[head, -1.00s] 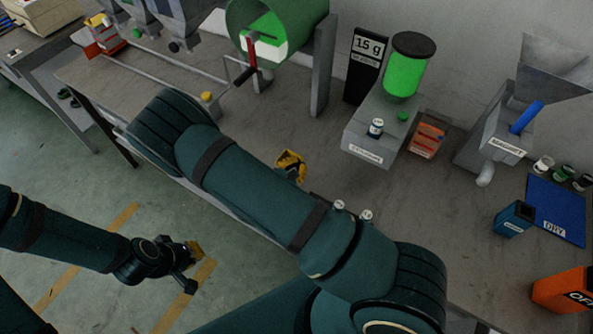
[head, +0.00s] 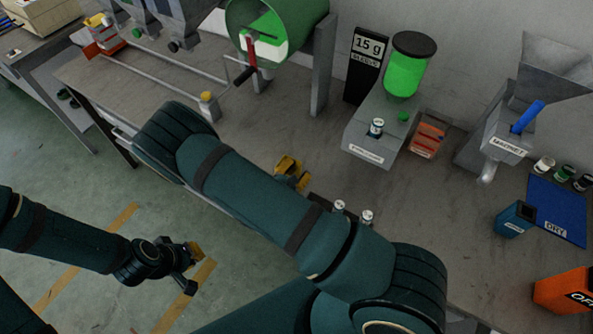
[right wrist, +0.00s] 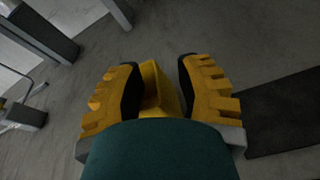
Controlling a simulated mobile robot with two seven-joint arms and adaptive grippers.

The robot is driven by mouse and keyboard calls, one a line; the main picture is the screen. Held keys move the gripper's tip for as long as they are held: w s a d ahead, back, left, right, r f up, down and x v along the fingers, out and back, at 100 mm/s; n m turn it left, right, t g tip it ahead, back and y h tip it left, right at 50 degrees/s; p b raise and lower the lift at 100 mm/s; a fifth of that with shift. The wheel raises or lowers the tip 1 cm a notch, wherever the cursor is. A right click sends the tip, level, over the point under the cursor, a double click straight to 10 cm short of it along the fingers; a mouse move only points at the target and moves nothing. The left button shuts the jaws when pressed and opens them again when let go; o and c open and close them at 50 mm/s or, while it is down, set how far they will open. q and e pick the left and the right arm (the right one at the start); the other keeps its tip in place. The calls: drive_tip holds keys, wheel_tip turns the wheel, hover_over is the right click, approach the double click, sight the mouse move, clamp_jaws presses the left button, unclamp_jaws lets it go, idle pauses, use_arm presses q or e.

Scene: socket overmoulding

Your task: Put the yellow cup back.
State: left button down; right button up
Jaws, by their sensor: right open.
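A yellow piece (right wrist: 160,92), apparently the yellow cup, is between the two fingers of my right gripper (right wrist: 157,88) in the right wrist view. The fingers are open around it; I cannot tell whether they touch it. In the head view my right gripper (head: 291,172) is low over the bench behind my forearm, and I cannot separate the cup from the yellow fingers. My left gripper (head: 194,265) hangs over the floor at the left, clear of the bench; its opening is too small to tell.
A short post with a yellow top (head: 207,97) stands on the bench (head: 260,135) near a green drum (head: 280,30). A grey dispenser (head: 370,140), an orange box (head: 428,140) and a blue container (head: 513,218) stand right. A dark plate (right wrist: 287,112) lies beside my right gripper.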

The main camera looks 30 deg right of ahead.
drive_tip(key=shift+r, duration=0.2)
drive_tip(key=v, duration=1.2)
drive_tip(key=s+d+f+m+g+y, duration=0.3)
drive_tip(key=s+f+m+g, duration=0.3)
drive_tip(key=s+g, duration=0.45)
drive_tip(key=s+a+f+m+g+y, duration=0.1)
drive_tip(key=s+a+m+g+y, duration=0.2)
drive_tip(key=s+a+m+y, duration=0.3)
drive_tip(key=w+a+m+t+y, duration=0.2)
drive_tip(key=w+a+m+y, duration=0.2)
drive_tip(key=y, duration=0.3)
drive_tip(key=w+d+r+m+t, duration=0.2)
drive_tip(key=w+m+t, duration=0.4)
drive_tip(key=w, duration=0.3)
drive_tip(key=shift+d+r+m+y, duration=0.2)
drive_tip(key=shift+d+m+y, duration=0.15)
drive_tip(key=shift+d, duration=0.35)
